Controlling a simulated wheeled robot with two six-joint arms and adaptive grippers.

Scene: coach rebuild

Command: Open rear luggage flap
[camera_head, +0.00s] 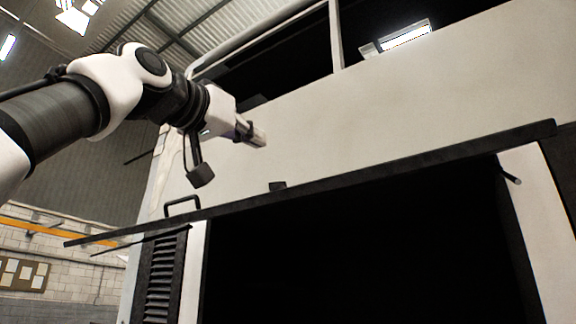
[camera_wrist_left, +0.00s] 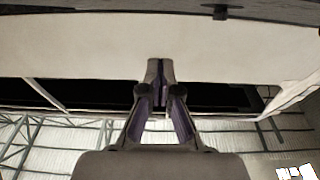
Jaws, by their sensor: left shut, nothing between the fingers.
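The rear luggage flap (camera_head: 330,182) is a dark panel seen nearly edge-on in the head view. It stands raised, sticking out above a wide black luggage opening (camera_head: 360,260). A black loop handle (camera_head: 183,204) shows at the flap's left end. My left gripper (camera_head: 258,138) is above the flap, in front of the cream coach side, apart from both flap and handle. Its fingers are shut and empty; they also show closed together in the left wrist view (camera_wrist_left: 160,68). A dark edge, perhaps the flap, crosses the top of that view. My right gripper is not in view.
The cream coach side (camera_head: 420,100) fills the background, with dark windows above. A louvred panel (camera_head: 160,276) stands left of the opening. A thin dark rod (camera_head: 511,176) shows at the opening's right. Open hall space lies to the left.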

